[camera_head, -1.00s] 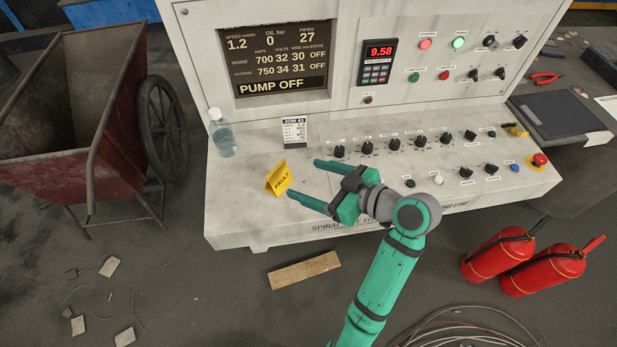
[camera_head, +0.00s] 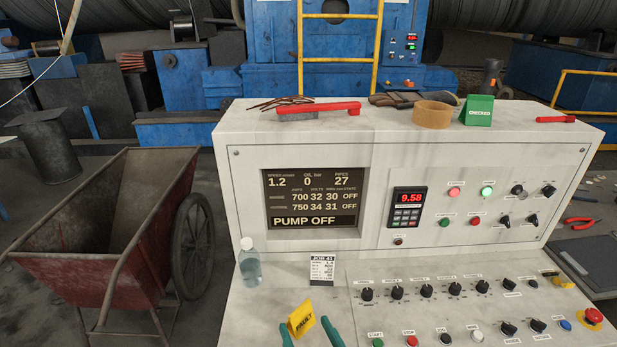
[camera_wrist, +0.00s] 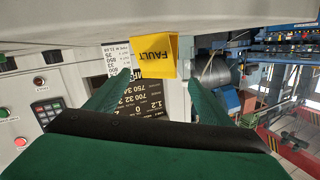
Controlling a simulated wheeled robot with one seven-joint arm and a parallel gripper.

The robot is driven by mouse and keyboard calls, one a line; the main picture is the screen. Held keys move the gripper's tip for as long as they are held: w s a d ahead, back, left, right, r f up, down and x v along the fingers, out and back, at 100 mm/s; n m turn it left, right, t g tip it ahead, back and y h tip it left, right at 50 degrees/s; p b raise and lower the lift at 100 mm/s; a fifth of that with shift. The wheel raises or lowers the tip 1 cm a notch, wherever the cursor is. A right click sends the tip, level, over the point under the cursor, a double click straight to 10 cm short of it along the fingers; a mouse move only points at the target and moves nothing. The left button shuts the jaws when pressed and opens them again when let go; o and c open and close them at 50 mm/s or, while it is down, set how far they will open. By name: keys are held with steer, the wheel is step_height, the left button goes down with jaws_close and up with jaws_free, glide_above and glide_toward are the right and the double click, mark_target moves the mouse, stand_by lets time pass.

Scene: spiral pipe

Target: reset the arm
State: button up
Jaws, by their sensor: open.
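My gripper (camera_head: 308,337) shows only as two green fingertips at the bottom edge of the head view, just in front of the yellow FAULT sign (camera_head: 301,319). The fingers are apart. In the wrist view my gripper (camera_wrist: 160,98) is open and empty, its fingers pointing toward the console. The FAULT sign (camera_wrist: 155,55) appears upside down there, beyond the fingertips and not held. In the head view it stands on the console's ledge, below the job card (camera_head: 322,270). The rest of my arm is out of the head view.
A clear bottle (camera_head: 249,268) stands on the ledge left of the sign. Knobs and buttons, with a red emergency button (camera_head: 593,316), fill the ledge to the right. A tape roll (camera_head: 432,115) and a green CHECKER block (camera_head: 478,110) sit on top. A red cart (camera_head: 110,235) stands left.

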steer(key=s+m+h, duration=0.1)
steer(key=s+f+m+t+h, duration=0.1)
steer(key=s, duration=0.1)
steer(key=s+f+m+h, duration=0.1)
steer(key=s, duration=0.1)
steer(key=shift+s+a+t+h, duration=0.2)
steer(key=shift+a+t+h, duration=0.1)
steer(key=shift+t, duration=0.1)
steer(key=s+f+n+g+h, duration=0.1)
steer(key=s+f, duration=0.1)
steer(key=s, duration=1.1)
steer(key=s+f+n+g, duration=0.1)
steer(key=s+f, duration=0.2)
steer(key=s, duration=1)
steer(key=shift+s+f+h, duration=0.25)
steer(key=shift+s+h, duration=0.05)
steer(key=shift+h, duration=0.1)
